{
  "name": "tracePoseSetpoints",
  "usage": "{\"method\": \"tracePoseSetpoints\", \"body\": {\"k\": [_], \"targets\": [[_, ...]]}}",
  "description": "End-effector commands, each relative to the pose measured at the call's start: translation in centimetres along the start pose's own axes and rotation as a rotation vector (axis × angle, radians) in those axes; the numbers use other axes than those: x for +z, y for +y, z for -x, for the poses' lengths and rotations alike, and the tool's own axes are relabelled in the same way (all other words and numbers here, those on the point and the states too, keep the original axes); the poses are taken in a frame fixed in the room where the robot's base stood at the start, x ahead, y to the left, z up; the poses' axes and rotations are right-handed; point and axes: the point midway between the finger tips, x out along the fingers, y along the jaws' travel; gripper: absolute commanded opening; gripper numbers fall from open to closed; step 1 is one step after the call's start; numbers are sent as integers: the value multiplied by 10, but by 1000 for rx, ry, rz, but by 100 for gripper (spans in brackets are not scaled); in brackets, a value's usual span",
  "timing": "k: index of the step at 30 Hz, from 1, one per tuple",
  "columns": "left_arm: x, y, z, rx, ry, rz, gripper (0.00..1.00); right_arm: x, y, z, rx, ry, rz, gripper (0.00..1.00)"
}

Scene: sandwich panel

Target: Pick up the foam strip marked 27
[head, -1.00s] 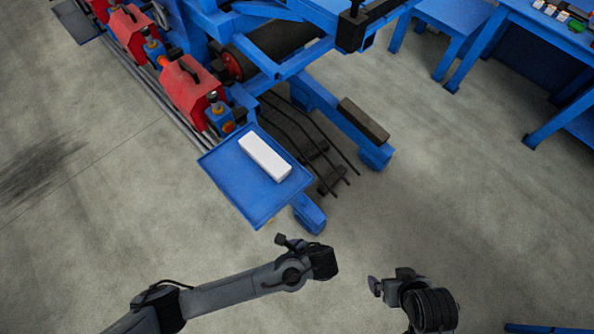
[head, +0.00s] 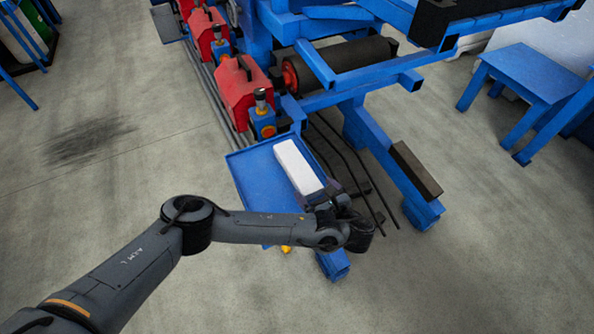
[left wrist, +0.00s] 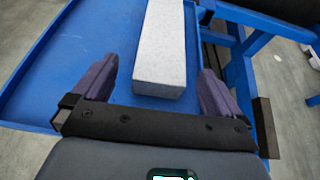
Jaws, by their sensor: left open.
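A white foam strip (head: 297,166) lies on a blue tray (head: 246,180) at the end of the blue machine in the head view. No marking can be read on it. In the left wrist view the strip (left wrist: 160,55) lies lengthwise on the tray (left wrist: 60,60), its near end just ahead of my gripper. My left gripper (left wrist: 158,88) is open, its two purple fingers apart on either side of the strip's line, touching nothing that I can see. In the head view my left gripper (head: 322,198) is at the strip's near end, partly hidden by its own wrist. My right gripper is not in view.
Red units (head: 242,92) stand along the rails behind the tray. A blue machine leg with a dark block (head: 415,170) is to the right. A blue table (head: 530,75) is at the far right.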

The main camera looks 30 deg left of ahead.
Motion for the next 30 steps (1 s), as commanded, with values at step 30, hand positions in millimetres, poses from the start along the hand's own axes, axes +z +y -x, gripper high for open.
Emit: {"method": "tracePoseSetpoints", "body": {"k": [30], "targets": [[-2,-2,-66,-2,2,1,97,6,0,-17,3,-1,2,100]]}}
